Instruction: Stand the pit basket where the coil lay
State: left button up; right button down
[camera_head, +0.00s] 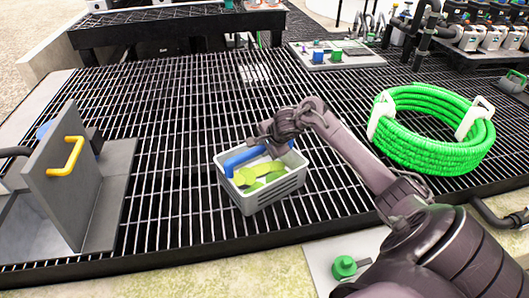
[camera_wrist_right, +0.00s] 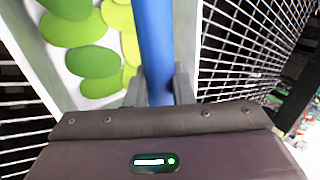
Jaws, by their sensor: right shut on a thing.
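The pit basket (camera_head: 262,197) is a light grey crate with a blue handle bar and green and yellow-green oval pieces inside. It is at the middle of the grating in the head view. My right gripper (camera_head: 276,138) is shut on its blue handle; the right wrist view shows the fingers (camera_wrist_right: 160,88) on either side of the blue bar (camera_wrist_right: 153,40). I cannot tell whether the basket touches the grating. The green coil (camera_head: 430,150), with white straps, lies on the grating at the right. My left gripper is not in view.
A grey upright plate with a yellow handle (camera_head: 65,157) stands on the left. A panel with coloured knobs (camera_head: 335,54) is at the back. A green knob (camera_head: 344,266) is at the front edge. Bare grating (camera_head: 170,130) lies left of the basket.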

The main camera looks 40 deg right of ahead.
jog(key=shift+f, duration=0.35)
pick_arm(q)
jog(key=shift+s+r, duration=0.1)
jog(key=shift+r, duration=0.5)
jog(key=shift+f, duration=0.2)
pick_arm(e)
jog(key=c, duration=1.3)
grip_release()
jog(key=shift+o, duration=0.2)
